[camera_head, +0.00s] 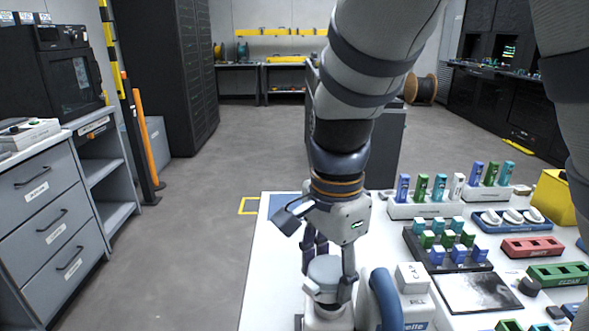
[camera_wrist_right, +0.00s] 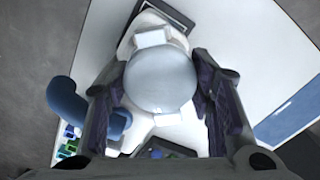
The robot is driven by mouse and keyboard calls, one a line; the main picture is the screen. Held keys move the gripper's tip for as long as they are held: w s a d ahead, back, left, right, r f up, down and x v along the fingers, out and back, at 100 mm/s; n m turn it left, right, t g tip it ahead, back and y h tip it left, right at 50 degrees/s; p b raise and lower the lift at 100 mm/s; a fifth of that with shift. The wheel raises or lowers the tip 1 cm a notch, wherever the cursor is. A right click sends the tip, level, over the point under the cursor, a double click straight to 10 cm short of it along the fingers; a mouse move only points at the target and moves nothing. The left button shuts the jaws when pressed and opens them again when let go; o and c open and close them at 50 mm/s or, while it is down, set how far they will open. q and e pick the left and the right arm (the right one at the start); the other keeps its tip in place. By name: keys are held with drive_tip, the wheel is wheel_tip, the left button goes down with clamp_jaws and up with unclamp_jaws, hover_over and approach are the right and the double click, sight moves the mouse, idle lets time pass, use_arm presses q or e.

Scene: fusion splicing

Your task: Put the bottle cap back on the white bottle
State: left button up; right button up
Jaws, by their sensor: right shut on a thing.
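My right gripper (camera_head: 328,282) points down at the near left of the white table. It is shut on a round grey bottle cap (camera_head: 325,270), with a finger on either side. In the right wrist view the cap (camera_wrist_right: 160,78) fills the space between the dark finger pads. The white bottle (camera_head: 328,319) stands upright directly below the cap, mostly hidden by the cap and fingers and cut by the lower edge. I cannot tell whether the cap touches the bottle's neck or is just above it. My left gripper is out of view.
A blue curved object (camera_head: 385,300) and a white labelled box (camera_head: 413,278) stand close to the right of the bottle. Racks of coloured blocks (camera_head: 447,243) and a dark flat panel (camera_head: 476,292) fill the table further right. The floor left of the table is clear.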

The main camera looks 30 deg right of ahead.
drive_tip(key=shift+s+r, duration=0.15)
drive_tip(key=shift+s, duration=0.35)
drive_tip(key=shift+w+f, duration=0.1)
drive_tip(key=shift+f, duration=0.4)
drive_tip(key=shift+f, duration=0.35)
idle(0.6)
drive_tip(key=shift+f, duration=0.25)
drive_tip(key=shift+f, duration=0.4)
idle(0.3)
drive_tip(key=o, duration=1.1)
